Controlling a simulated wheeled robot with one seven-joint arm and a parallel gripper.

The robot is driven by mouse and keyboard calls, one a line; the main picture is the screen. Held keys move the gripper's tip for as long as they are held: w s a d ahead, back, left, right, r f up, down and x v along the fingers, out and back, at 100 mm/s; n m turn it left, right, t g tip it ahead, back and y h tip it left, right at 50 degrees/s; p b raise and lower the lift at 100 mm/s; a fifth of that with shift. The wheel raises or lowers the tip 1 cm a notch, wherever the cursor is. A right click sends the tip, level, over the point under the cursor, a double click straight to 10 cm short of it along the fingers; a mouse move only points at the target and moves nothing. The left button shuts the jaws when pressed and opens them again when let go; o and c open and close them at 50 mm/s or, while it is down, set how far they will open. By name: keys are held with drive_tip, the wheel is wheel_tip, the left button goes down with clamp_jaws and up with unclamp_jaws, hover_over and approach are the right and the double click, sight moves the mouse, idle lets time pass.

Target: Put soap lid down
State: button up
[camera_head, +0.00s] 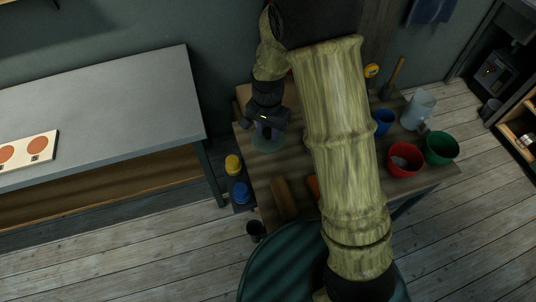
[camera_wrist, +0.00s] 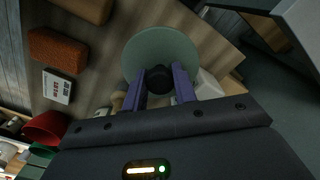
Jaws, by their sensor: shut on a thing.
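The soap lid is a round, pale grey-green disc with a dark knob, in the middle of the wrist view (camera_wrist: 150,42). In the head view part of it shows as a round disc (camera_head: 268,145) under my gripper (camera_head: 266,130), over the left part of the wooden table (camera_head: 262,180). My gripper's two purple fingers (camera_wrist: 160,84) are shut on the dark knob in the wrist view. Whether the lid touches the table or hangs just above it I cannot tell. A pale object is partly hidden beside the lid's lower right in the wrist view.
A brown brick (camera_wrist: 57,50) and a small white labelled box (camera_wrist: 58,88) lie left of the lid. Red (camera_head: 404,160), green (camera_head: 441,148) and blue (camera_head: 383,122) containers stand on the table's right. A grey workbench (camera_head: 100,95) is at the left. My arm hides the table's middle.

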sight(268, 138)
wheel_tip(268, 138, down, 6)
drive_tip(key=shift+r+p, duration=0.15)
drive_tip(key=shift+p, duration=0.2)
drive_tip(key=shift+f+p, duration=0.35)
drive_tip(key=shift+f, duration=1.75)
drive_tip(key=shift+f, duration=0.1)
drive_tip(key=o, duration=1)
drive_tip(key=shift+c, duration=0.2)
wheel_tip(268, 138, up, 12)
drive_tip(key=shift+r+b, duration=0.1)
drive_tip(key=shift+b, duration=0.8)
